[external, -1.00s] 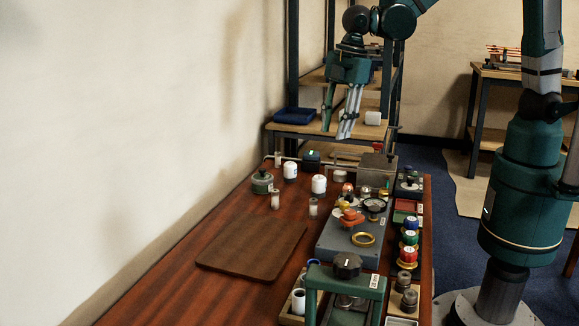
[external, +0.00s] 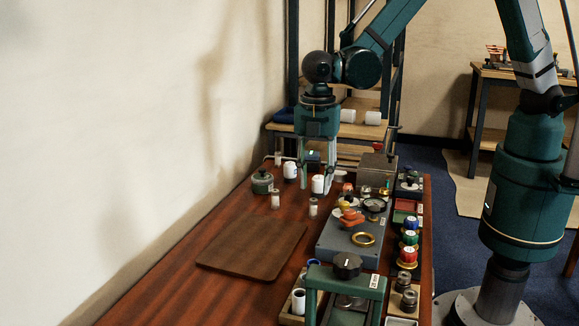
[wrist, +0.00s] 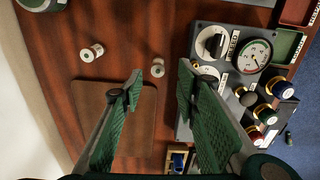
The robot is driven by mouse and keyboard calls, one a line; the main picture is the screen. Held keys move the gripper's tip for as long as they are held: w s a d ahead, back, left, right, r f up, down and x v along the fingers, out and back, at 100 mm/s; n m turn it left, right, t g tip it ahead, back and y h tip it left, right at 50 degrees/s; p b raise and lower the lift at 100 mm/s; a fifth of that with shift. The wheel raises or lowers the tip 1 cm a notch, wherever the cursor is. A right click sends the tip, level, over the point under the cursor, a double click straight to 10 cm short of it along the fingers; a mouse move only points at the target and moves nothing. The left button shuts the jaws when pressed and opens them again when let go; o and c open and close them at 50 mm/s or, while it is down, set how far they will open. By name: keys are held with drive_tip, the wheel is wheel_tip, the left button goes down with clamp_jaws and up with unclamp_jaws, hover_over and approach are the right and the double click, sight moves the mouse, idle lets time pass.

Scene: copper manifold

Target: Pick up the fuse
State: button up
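Small pale cylinders with metal ends, which look like fuses, stand on the wooden bench. One fuse (external: 313,207) is near the mat's far right corner; in the wrist view this fuse (wrist: 157,68) appears between my fingertips, below them. A second fuse (external: 275,199) stands to its left and also shows in the wrist view (wrist: 92,52). My gripper (external: 317,189) points down with its fingers apart and no object gripped; the wrist view shows the open fingers (wrist: 160,82). A white capped cylinder (external: 318,184) appears between the fingers in the external view; its depth is unclear.
A brown mat (external: 252,248) lies in front. The grey manifold panel (external: 337,243) with a gauge, knobs and valves is on the right. A green pot (external: 262,182) and another white cylinder (external: 290,170) stand left of my gripper.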

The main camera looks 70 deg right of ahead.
sight(314, 199)
drive_tip(key=shift+f, duration=0.15)
drive_tip(key=shift+f+b, duration=0.35)
drive_tip(key=shift+f, duration=0.9)
drive_tip(key=shift+w+f+b, duration=0.2)
drive_tip(key=shift+f+b, duration=0.7)
drive_tip(key=shift+f, duration=1.7)
drive_tip(key=shift+c, duration=0.3)
drive_tip(key=c, duration=0.9)
